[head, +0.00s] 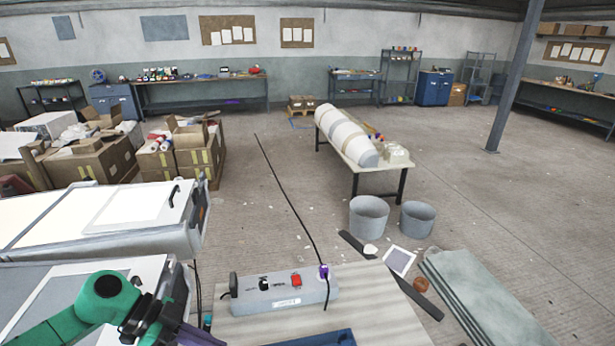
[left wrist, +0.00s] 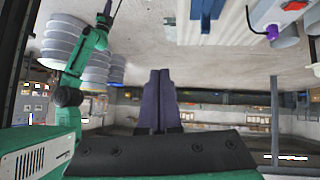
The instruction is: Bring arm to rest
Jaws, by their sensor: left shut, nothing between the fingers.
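My left arm, green with black joints, comes in at the bottom left of the head view. Its gripper (head: 203,338) has purple fingers and is at the bottom edge, partly cut off, left of the wooden tabletop. In the left wrist view the two purple fingers (left wrist: 160,100) lie side by side, shut, with nothing between them. That view looks upside down. A green arm (left wrist: 84,55) with black joints shows at its left; I cannot make out a gripper on it. My right gripper is not in the head view.
A grey switch box (head: 285,291) with a red switch and purple plug stands on the wooden tabletop (head: 375,305). A blue tray (head: 330,340) lies at its front. White-topped units (head: 60,220) are at left. Grey buckets (head: 369,216) and grey boards (head: 480,300) are on the floor.

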